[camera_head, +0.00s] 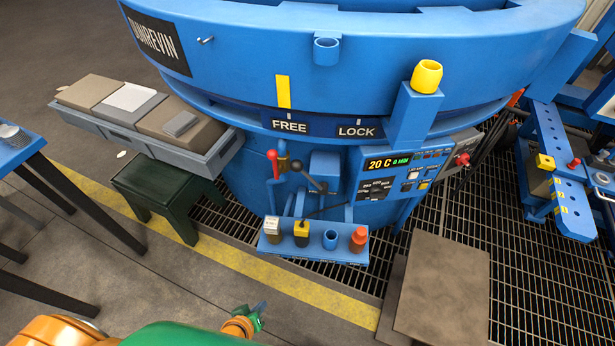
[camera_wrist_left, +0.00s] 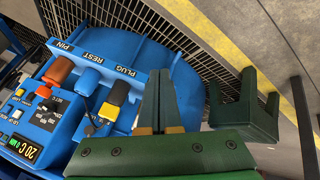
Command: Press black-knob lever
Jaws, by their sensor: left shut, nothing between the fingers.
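The black-knob lever (camera_head: 297,166) is on the front of the blue furnace, below the FREE label, beside a red-knob lever (camera_head: 273,157). Its dark arm slants down to the right. My left gripper (camera_head: 257,313) shows at the bottom of the head view, in front of the furnace and well apart from the lever. In the left wrist view its green fingers (camera_wrist_left: 162,76) are together with nothing between them. The lever is not clear in the left wrist view. My right gripper is not in view.
A small blue shelf (camera_head: 300,256) below the levers carries white, yellow, blue and red-orange items. A control panel (camera_head: 398,172) reading 20 C is at right. A dark green stool (camera_head: 168,190) stands at left, under a grey tray (camera_head: 205,160). The striped floor before the furnace is open.

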